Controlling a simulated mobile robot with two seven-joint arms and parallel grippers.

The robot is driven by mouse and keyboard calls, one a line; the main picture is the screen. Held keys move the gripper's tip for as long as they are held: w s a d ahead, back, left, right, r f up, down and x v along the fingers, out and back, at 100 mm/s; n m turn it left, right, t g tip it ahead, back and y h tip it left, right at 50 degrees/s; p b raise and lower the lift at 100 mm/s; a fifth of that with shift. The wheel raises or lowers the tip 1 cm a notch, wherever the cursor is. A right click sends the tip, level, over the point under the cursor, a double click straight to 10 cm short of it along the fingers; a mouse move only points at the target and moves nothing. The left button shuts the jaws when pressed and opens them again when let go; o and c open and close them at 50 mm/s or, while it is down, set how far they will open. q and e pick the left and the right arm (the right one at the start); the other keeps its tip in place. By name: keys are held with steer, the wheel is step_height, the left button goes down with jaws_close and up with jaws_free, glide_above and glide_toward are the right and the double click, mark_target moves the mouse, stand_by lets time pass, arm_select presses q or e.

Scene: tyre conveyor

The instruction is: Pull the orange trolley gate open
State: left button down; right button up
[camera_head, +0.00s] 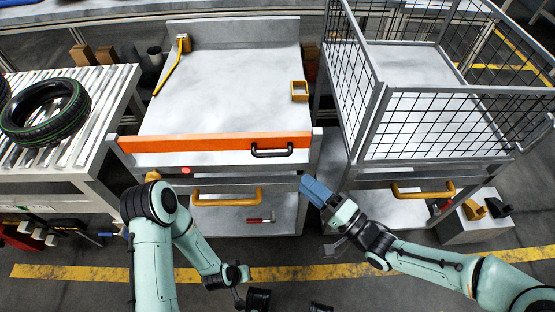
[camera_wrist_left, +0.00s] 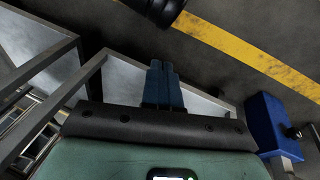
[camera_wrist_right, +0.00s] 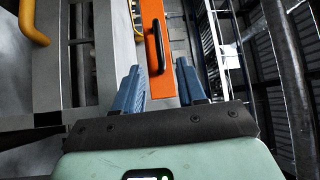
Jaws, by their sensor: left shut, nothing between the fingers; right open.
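The orange gate (camera_head: 215,142) is a flat bar across the front edge of the trolley (camera_head: 225,95), with a black handle (camera_head: 271,152) near its right end. It runs straight between the two side posts. In the right wrist view the gate (camera_wrist_right: 154,30) and its black handle (camera_wrist_right: 157,45) lie ahead of my right gripper (camera_wrist_right: 162,80). In the head view my right gripper (camera_head: 312,190) is open and empty, just below and right of the gate's right end, apart from the handle. My left gripper (camera_wrist_left: 162,75) is shut and empty, low near the floor; its fingers are unclear in the head view.
A yellow handle (camera_head: 227,200) sits below the gate. A mesh-sided trolley (camera_head: 410,125) stands at right, leaving a narrow gap. A roller table (camera_head: 100,85) with a tyre (camera_head: 45,112) is at left. Open floor with a yellow line (camera_head: 320,272) lies in front.

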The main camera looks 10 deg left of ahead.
arm_select(q)
steer(key=s+a+f+g+b, duration=0.1)
steer(key=s+f+b, duration=0.1)
steer(key=s+f, duration=0.2)
steer(key=shift+s+f+g+b, duration=0.15)
steer(key=shift+f+g+b, duration=0.15)
steer(key=shift+f, duration=0.2)
arm_select(e)
steer(key=x, duration=1.1)
steer(key=shift+f, duration=0.15)
steer(key=shift+d, duration=0.1)
jaws_close()
